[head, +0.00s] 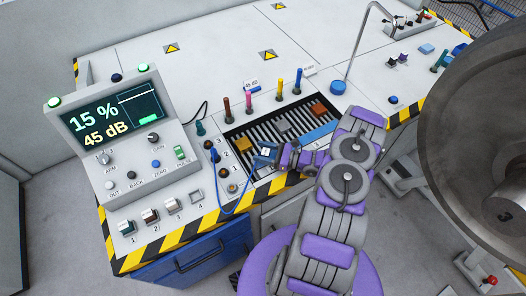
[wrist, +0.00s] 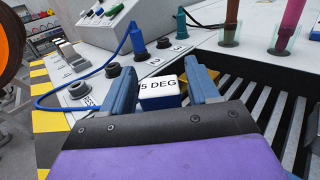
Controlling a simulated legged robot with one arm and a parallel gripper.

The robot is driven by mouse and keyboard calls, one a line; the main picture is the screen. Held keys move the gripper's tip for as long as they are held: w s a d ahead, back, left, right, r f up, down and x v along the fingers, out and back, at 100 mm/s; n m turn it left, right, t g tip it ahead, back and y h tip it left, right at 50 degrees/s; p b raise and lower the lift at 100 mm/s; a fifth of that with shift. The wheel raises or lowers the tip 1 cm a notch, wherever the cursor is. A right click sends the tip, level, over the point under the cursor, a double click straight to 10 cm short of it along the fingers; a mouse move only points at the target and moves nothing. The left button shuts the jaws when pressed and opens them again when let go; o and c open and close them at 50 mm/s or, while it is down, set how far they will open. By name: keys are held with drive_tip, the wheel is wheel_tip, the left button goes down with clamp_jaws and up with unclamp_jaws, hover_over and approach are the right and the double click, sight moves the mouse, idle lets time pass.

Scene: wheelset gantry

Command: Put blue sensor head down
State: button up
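The blue sensor head (wrist: 161,101) is a small blue block with a white top marked "5 DEG". In the wrist view it sits between the two fingers of my gripper (wrist: 162,92), which look closed against its sides. In the head view the blue head (head: 265,151) shows at the tip of my gripper (head: 274,154), at the front left of the slatted tray (head: 244,139). I cannot tell whether its underside touches the slats.
A brown block (head: 318,109) and a grey block (head: 283,127) lie in the tray. Coloured probes stand behind it, including a yellow one (head: 279,88). A blue cable (head: 219,200) and numbered sockets are left of it. A console (head: 122,120) reads "15 %" and "45 dB". A large wheel (head: 470,120) stands right.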

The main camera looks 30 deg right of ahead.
drive_tip(key=shift+o, duration=0.6)
drive_tip(key=shift+a, duration=0.1)
drive_tip(key=p+v, duration=0.2)
drive_tip(key=v, duration=0.9)
drive_tip(key=shift+s+d+r, duration=0.1)
drive_tip(key=shift+s+d, duration=0.15)
drive_tip(key=shift+d, duration=0.05)
drive_tip(key=w+a+r+n+g+y, duration=0.25)
drive_tip(key=a+r+n+g, duration=0.85)
drive_tip(key=a+r, duration=0.6)
drive_tip(key=s+a+r+n+g+h, duration=0.5)
drive_tip(key=s+a+r+n, duration=0.25)
drive_tip(key=r, duration=0.45)
drive_tip(key=s+r+n+h, duration=0.2)
drive_tip(key=s+h, duration=0.1)
drive_tip(key=s, duration=0.3)
drive_tip(key=s+d+r+n+t+h, duration=0.1)
drive_tip(key=s+r+n+h, duration=0.1)
drive_tip(key=s, duration=0.4)
drive_tip(key=s+d+r+n+h, duration=0.1)
drive_tip(key=s+r+n+h, duration=0.1)
drive_tip(key=s+n+h, duration=0.2)
drive_tip(key=s+h, duration=0.2)
drive_tip(key=s, duration=0.1)
drive_tip(key=shift+d+r+t, duration=0.15)
drive_tip(key=shift+r+t, duration=0.15)
drive_tip(key=shift+t, duration=0.1)
